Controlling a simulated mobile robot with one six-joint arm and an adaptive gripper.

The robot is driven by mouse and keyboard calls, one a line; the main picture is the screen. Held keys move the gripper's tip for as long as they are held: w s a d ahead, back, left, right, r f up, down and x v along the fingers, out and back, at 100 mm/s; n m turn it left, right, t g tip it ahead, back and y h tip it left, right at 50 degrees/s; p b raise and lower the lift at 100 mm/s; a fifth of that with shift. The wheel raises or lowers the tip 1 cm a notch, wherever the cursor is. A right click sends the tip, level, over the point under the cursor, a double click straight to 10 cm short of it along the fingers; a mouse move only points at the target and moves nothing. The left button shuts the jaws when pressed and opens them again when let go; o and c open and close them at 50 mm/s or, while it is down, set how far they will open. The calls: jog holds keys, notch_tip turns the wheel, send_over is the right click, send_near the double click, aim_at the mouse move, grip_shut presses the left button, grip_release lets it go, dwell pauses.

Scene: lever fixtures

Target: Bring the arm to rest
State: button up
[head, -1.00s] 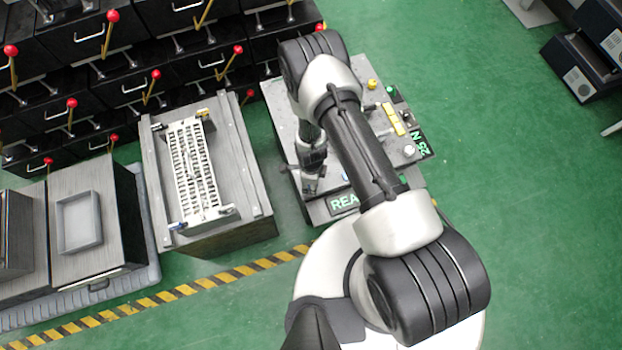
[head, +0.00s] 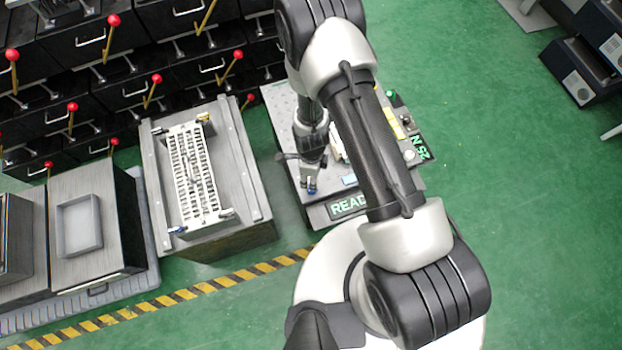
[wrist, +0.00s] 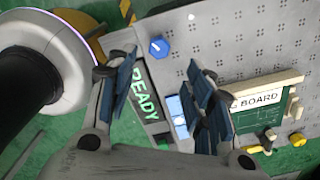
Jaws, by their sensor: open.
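My gripper (head: 309,188) hangs over the left front part of a grey perforated board fixture in the head view. In the wrist view my gripper (wrist: 160,100) is open, its two blue-padded fingers apart with nothing held between them. Behind the fingers the wrist view shows the grey perforated panel (wrist: 240,50), a blue knob (wrist: 159,47), a green READY sign (wrist: 145,95) and a BOARD label (wrist: 262,98). My arm covers much of the fixture in the head view.
A grey stand (head: 246,190) with a white slotted rack (head: 193,175) is left of the fixture. A grey tray (head: 79,224) sits further left. Black drawer units with red-knobbed levers (head: 113,20) fill the upper left. Green floor (head: 500,180) is clear at right.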

jog(key=shift+r, duration=0.8)
jog(key=w+d+r+n+t, duration=0.1)
jog(key=d+r+n, duration=0.15)
jog(key=r, duration=0.75)
jog(key=w+d+r+n+t, duration=0.1)
jog(key=r+n, duration=0.3)
jog(key=r, duration=0.7)
jog(key=w+d+r+n, duration=0.1)
jog(key=w+r+n, duration=0.15)
jog(key=r, duration=0.75)
jog(key=s+d+r+n+t, duration=0.1)
jog(key=s+d+r+n, duration=0.2)
jog(key=s+r+n, duration=0.3)
jog(key=s+d+r+n+t, duration=0.1)
jog(key=s+d+r+n, duration=0.2)
jog(key=s+r, duration=0.7)
jog(key=s+n, duration=0.2)
jog(key=shift+s+d+r+n+t, duration=0.25)
jog(key=shift+d+n+t, duration=0.05)
jog(key=shift+d+n, duration=0.1)
